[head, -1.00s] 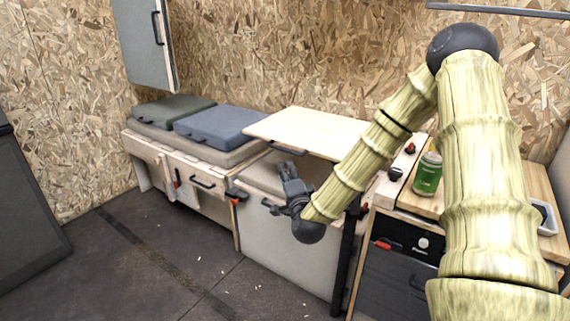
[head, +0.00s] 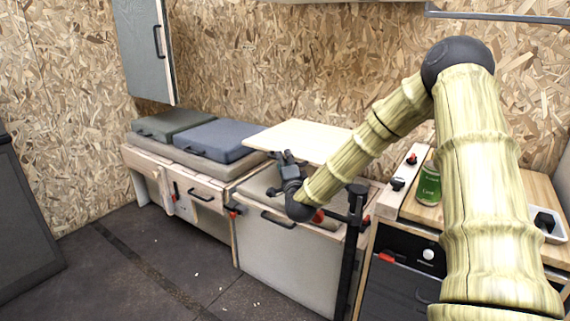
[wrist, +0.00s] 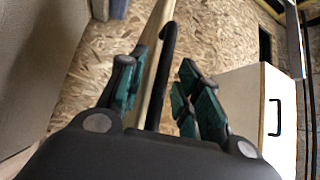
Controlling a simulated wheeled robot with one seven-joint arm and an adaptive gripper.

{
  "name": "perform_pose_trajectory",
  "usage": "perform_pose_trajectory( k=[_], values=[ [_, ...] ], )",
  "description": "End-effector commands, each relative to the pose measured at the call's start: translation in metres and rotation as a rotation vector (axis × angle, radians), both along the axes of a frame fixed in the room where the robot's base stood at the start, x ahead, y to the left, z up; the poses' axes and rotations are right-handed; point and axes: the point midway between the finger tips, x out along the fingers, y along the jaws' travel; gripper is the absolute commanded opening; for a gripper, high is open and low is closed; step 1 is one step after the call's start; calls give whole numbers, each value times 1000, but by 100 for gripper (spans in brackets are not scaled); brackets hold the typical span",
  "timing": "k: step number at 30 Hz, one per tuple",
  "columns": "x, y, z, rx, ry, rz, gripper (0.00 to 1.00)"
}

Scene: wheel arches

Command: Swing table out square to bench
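The table is a pale wooden top (head: 298,138) standing out over the bench's right end, with a black post (head: 354,235) near its right side. The bench (head: 170,157) runs along the back wall. My gripper (head: 283,157) is at the table's front edge. In the wrist view, the table's edge (wrist: 153,65) and a black handle (wrist: 166,60) lie between the two green-padded fingers of my gripper (wrist: 160,85). The fingers look apart, with gaps beside the handle; contact is not clear. My arm hides the table's right end.
Cushions (head: 215,140) lie on the bench. A grey wall cupboard (head: 145,50) hangs at the left. A green can (head: 429,184) stands on the right counter, above a black unit (head: 405,260). A pale front panel (head: 285,260) stands below my gripper. The floor (head: 180,265) in front is mostly clear.

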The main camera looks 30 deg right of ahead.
Motion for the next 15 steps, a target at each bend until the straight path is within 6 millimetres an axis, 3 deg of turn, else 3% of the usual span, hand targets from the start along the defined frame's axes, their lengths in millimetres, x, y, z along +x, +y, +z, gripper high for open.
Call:
perform_pose_trajectory(
  k=[12,15],
  values=[
    [6,-3,1,0,-1,-1,34],
    [6,-3,1,0,-1,-1,17]
  ],
)
